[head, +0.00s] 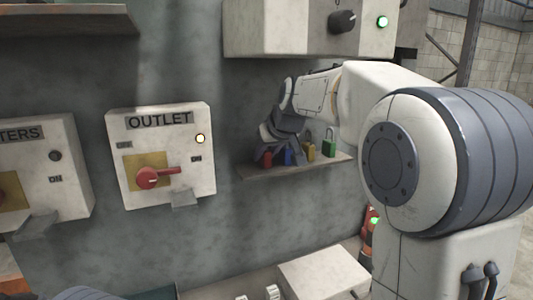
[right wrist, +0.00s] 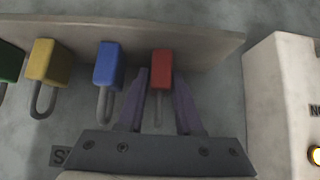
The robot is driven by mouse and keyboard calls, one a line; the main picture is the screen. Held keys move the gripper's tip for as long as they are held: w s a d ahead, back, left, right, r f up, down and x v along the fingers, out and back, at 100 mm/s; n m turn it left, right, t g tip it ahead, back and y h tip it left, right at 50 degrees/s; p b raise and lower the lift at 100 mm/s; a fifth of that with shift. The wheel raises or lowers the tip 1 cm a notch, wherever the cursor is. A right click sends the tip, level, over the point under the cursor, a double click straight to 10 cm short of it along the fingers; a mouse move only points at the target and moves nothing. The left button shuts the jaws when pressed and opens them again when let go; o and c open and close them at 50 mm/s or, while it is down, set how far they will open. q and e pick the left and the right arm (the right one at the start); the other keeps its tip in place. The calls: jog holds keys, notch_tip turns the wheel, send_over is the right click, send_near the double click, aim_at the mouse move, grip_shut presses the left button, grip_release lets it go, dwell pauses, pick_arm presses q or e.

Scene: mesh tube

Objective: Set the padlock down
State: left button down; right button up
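A small red padlock (head: 266,158) is at the left end of the wall shelf (head: 290,169). In the right wrist view the red padlock (right wrist: 161,69) has its body against the shelf (right wrist: 200,42) and its grey shackle toward my gripper. My right gripper (head: 270,142) reaches it from above. In the right wrist view its fingers (right wrist: 160,88) are apart, one on each side of the padlock, with narrow gaps showing. Blue (head: 288,157), yellow (head: 310,151) and green (head: 330,147) padlocks stand in a row on the shelf. My left gripper is out of view.
The OUTLET switch box (head: 190,120), with a red handle (head: 150,178), is on the wall left of the shelf. Another control box (head: 270,28) is above. The blue padlock (right wrist: 108,66) is close beside my left-hand finger in the right wrist view.

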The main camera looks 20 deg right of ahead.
jog(key=shift+o, duration=0.9)
